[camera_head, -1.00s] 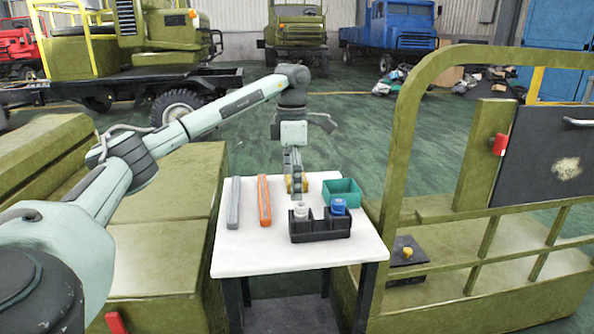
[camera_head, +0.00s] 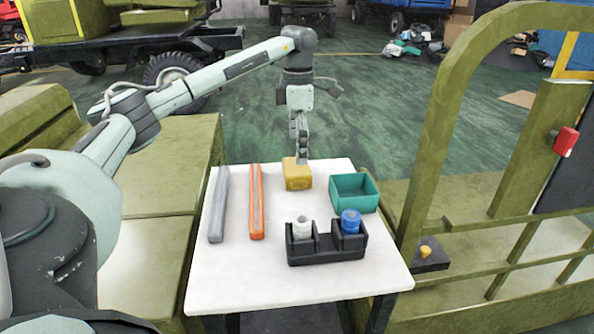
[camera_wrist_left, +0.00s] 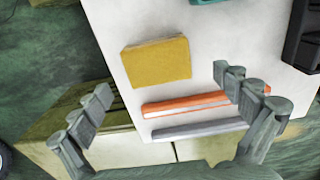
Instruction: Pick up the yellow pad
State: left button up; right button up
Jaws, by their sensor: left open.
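The yellow pad (camera_head: 297,174) lies near the far edge of the white table (camera_head: 250,275), left of the green bin. It also shows in the left wrist view (camera_wrist_left: 156,62), lying flat and clear of the fingers. My left gripper (camera_head: 302,150) hangs just beyond and above the pad in the head view, pointing down. In the left wrist view its fingers (camera_wrist_left: 165,90) are spread wide with nothing between them. Whether a fingertip touches the pad cannot be told from the head view. My right gripper is in neither view.
A green open bin (camera_head: 354,205) stands right of the pad. An orange bar (camera_head: 256,215) and a grey bar (camera_head: 218,215) lie to the left. A black holder (camera_head: 325,254) with white and blue rolls stands nearer. Olive railing (camera_head: 430,130) rises right of the table.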

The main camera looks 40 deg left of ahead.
aim_at(296, 166)
pick_arm(q)
jog(key=f, duration=0.5)
jog(key=shift+a+f, duration=0.25)
jog(key=shift+f, duration=0.15)
jog(key=shift+c, duration=1)
jog(key=c, duration=0.8)
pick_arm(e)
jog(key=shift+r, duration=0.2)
pick_arm(q)
jog(key=shift+r, duration=0.15)
notch_tip(296, 166, up, 4)
jog(key=shift+w+r, duration=0.1)
jog(key=s+d+r, duration=0.6)
jog(key=s, duration=0.3)
jog(key=shift+s+d+r+b, duration=0.3)
jog(key=shift+s, duration=0.1)
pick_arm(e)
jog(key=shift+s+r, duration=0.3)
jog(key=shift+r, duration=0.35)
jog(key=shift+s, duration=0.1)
